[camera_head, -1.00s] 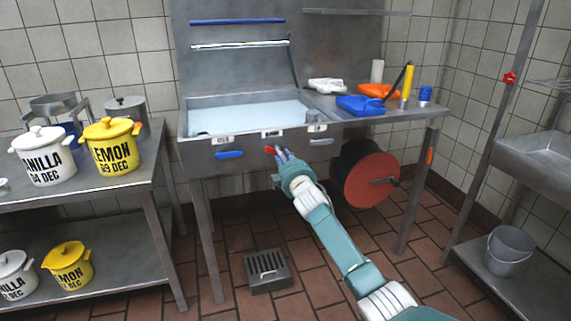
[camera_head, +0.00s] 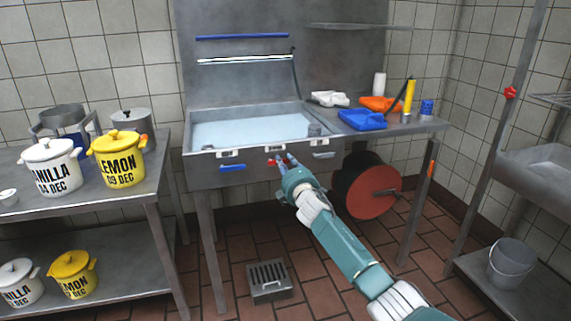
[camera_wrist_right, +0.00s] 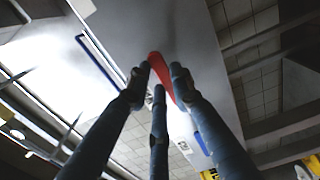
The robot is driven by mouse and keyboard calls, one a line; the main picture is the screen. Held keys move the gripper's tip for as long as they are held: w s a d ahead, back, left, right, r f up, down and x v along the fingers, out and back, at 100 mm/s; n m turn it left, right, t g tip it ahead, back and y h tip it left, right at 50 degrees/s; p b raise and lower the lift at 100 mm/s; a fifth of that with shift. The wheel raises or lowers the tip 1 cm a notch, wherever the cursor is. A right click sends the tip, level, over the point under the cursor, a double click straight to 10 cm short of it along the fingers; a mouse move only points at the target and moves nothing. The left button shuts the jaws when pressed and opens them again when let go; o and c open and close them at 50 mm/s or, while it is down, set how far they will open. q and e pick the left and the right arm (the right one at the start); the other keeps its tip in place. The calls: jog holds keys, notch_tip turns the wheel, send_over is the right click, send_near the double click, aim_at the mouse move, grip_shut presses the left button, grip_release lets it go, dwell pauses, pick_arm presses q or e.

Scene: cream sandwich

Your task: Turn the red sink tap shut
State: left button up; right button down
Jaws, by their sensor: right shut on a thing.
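The red tap (camera_head: 271,162) is a small handle on the front panel of the steel sink (camera_head: 204,168), between a blue handle and a grey handle. My right gripper (camera_head: 281,161) reaches up to it from the lower right. In the right wrist view the red tap (camera_wrist_right: 156,66) lies between the blue fingers of my right gripper (camera_wrist_right: 160,76), which are shut on it. The fingers hide part of the tap. My left gripper is not in view.
The blue handle (camera_head: 232,168) is left of the red tap and the grey handle (camera_head: 324,155) is right. A red reel (camera_head: 373,192) hangs under the counter. A lemon pot (camera_head: 118,163) stands on the left table. A floor drain (camera_head: 269,279) lies below.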

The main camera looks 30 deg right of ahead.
dwell(0.3)
jog(key=c, duration=1.5)
grip_release()
jog(key=v, duration=1.2)
